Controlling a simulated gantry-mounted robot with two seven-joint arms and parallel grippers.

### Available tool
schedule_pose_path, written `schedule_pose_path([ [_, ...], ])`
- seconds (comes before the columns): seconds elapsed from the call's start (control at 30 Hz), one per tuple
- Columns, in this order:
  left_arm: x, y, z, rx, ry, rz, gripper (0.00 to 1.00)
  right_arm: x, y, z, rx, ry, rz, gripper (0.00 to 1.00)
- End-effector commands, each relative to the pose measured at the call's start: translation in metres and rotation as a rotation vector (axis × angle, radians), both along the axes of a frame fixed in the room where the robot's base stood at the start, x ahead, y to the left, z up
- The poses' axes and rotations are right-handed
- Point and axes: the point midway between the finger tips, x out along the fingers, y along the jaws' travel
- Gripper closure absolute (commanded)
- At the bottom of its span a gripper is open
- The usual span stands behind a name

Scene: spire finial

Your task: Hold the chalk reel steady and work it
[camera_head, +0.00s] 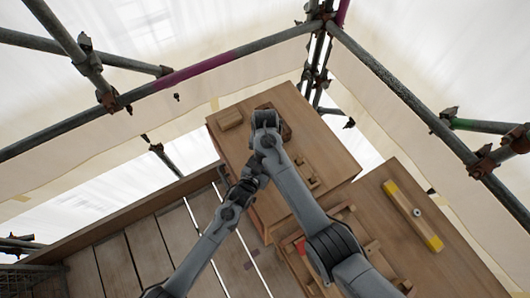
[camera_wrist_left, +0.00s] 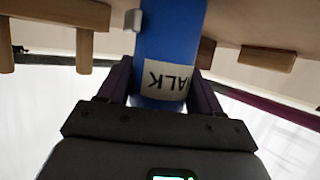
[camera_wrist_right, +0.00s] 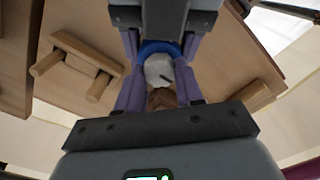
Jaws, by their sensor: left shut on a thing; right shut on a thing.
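The chalk reel (camera_wrist_left: 168,40) shows in the left wrist view as a blue body with a pale label, partly readable as "ALK" upside down. My left gripper (camera_wrist_left: 160,78) is shut on this body, one purple finger on each side. In the right wrist view, the reel's round grey-white part (camera_wrist_right: 158,70) with a blue rim lies between the fingers of my right gripper (camera_wrist_right: 158,80), which is shut on the reel; a small dark bar shows there. My left gripper faces it from above in that view. In the head view my arms hide the reel.
The grippers are over a wooden table (camera_head: 235,150). A wooden block (camera_head: 229,119) lies at its far left, and a wooden rack (camera_wrist_right: 80,65) stands near. A yellow-ended level (camera_head: 413,215) lies on the right board. Scaffold poles (camera_head: 405,95) surround the area.

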Motion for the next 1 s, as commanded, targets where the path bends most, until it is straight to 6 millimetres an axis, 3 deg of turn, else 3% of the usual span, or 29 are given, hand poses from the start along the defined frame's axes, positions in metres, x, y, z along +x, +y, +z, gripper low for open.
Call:
schedule_pose_path([
  [0.63, -0.0004, 0.0001, -0.0006, 0.000, 0.001, 0.000, 0.70, 0.0006, 0.0004, 0.0008, 0.000, -0.002, -0.059, 0.94],
  [0.67, -0.0004, 0.0001, -0.0006, 0.000, 0.001, 0.000, 0.70, 0.0006, 0.0004, 0.0008, 0.000, -0.002, -0.059, 0.62],
  [0.7, -0.0004, 0.0001, -0.0006, 0.000, 0.001, 0.000, 0.70, 0.0006, 0.0004, 0.0008, 0.000, -0.002, -0.058, 0.56],
  [0.83, -0.0004, 0.0001, -0.0006, 0.000, 0.001, 0.000, 0.70, 0.0005, 0.0003, 0.0006, 0.001, -0.001, -0.058, 0.37],
  [1.0, -0.0004, 0.0001, -0.0006, 0.000, 0.001, 0.000, 0.70, 0.0002, 0.0002, 0.0003, 0.001, -0.001, -0.057, 0.37],
])
